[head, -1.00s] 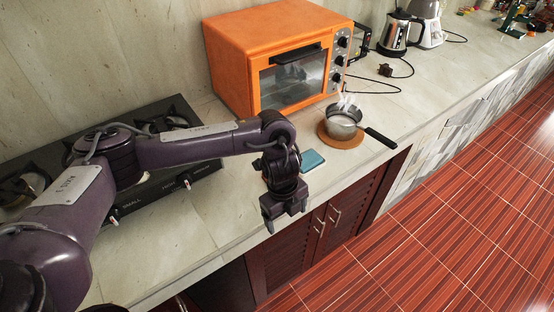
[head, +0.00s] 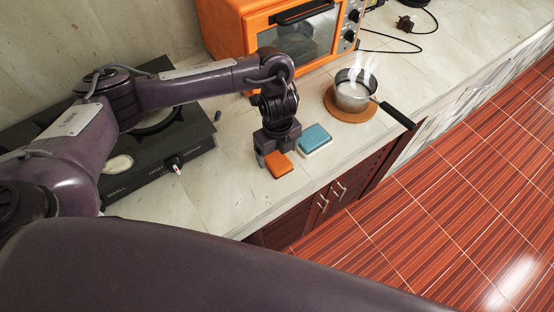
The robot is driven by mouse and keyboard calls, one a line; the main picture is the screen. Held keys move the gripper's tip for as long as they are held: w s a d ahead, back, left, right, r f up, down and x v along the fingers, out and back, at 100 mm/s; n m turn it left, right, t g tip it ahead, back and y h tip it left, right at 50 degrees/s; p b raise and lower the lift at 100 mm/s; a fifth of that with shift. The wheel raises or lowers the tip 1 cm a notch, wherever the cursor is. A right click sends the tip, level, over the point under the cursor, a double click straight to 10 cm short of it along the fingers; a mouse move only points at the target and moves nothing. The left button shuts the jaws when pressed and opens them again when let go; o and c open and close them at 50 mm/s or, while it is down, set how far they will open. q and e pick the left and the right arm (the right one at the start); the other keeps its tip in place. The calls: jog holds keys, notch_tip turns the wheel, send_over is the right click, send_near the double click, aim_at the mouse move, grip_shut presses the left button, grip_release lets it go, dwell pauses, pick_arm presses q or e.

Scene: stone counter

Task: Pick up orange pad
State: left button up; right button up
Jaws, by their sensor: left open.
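The orange pad (head: 281,166) lies on the stone counter, left of a blue pad (head: 315,138). My left gripper (head: 276,156) points down right at the orange pad, with its fingers around the pad's far part. The gripper is open. It hides part of the pad, and I cannot tell whether a finger touches it. My right gripper is not in view.
A steaming pot (head: 354,92) stands on a round cork mat (head: 335,112), handle toward the counter edge. An orange toaster oven (head: 232,40) stands behind, and a black stove (head: 150,150) lies left. Counter front of the pad is clear.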

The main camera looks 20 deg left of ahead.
aim_at(277, 158)
pick_arm(q)
jog(key=f, duration=0.3)
jog(key=shift+w+a, duration=0.15)
jog(key=shift+w, duration=0.05)
jog(key=shift+f, duration=0.45)
jog(key=c, duration=0.4)
jog(key=shift+c, duration=1.3)
jog(key=c, duration=0.4)
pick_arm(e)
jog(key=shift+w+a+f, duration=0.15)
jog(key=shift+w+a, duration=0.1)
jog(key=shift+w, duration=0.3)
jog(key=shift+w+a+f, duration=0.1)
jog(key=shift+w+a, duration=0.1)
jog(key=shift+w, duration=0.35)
pick_arm(q)
jog(key=shift+r, duration=0.15)
